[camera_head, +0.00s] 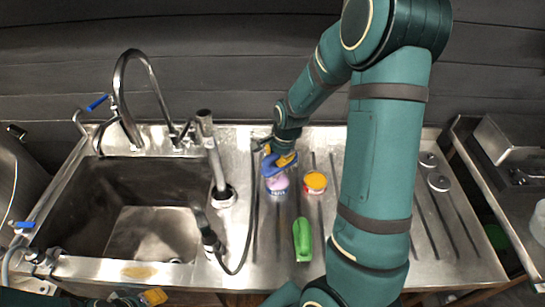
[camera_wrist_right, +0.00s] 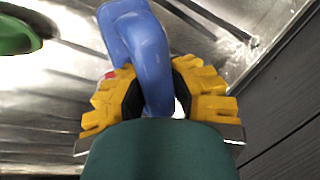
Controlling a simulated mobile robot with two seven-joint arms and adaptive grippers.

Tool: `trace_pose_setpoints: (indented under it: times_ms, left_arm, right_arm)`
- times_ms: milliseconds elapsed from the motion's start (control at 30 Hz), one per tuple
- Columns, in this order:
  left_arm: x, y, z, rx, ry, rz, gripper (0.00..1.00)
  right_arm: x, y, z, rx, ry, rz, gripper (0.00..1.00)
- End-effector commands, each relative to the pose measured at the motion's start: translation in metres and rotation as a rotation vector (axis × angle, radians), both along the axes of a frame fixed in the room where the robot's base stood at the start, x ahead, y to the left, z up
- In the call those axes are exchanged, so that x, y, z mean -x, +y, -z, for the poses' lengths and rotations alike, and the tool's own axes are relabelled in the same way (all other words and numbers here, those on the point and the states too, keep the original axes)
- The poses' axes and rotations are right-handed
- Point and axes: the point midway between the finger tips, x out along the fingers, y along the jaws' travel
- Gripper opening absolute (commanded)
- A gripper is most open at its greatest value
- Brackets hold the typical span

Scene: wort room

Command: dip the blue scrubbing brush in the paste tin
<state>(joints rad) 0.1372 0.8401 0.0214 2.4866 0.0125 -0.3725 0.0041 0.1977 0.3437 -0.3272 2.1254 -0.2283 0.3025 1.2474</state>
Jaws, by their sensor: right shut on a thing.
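My right gripper (camera_head: 281,162) is shut on the blue scrubbing brush (camera_head: 267,164). In the right wrist view the blue brush (camera_wrist_right: 140,45) passes between the yellow fingers of the gripper (camera_wrist_right: 160,95). In the head view the brush is right at a small tin with a pink-lilac top (camera_head: 278,184); I cannot tell whether it touches or is inside. A second tin with a yellow-orange top and red side (camera_head: 315,182) stands just right of it. No label tells which is the paste tin. My left gripper (camera_head: 153,297) shows only partly at the bottom edge.
A green brush-like thing (camera_head: 302,240) lies on the ribbed steel drainboard in front of the tins. A sink (camera_head: 150,205) with a tall faucet is at left, an upright pipe (camera_head: 212,150) and black hose between. Small round metal weights (camera_head: 438,182) stand at right.

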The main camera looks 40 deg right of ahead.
Motion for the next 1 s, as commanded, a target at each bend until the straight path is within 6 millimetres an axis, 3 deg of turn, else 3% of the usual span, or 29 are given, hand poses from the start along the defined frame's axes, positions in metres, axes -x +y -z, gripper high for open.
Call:
trace_pose_setpoints:
  times_ms: [500, 1000]
  left_arm:
    - [0.004, -0.002, 0.043, -0.003, 0.012, 0.009, 0.47]
    - [0.006, -0.003, 0.044, -0.002, 0.015, 0.012, 0.47]
  right_arm:
    - [0.0, 0.001, 0.049, 0.0, 0.0, -0.004, 0.0]
    - [0.0, 0.001, 0.053, 0.0, 0.0, -0.004, 0.0]
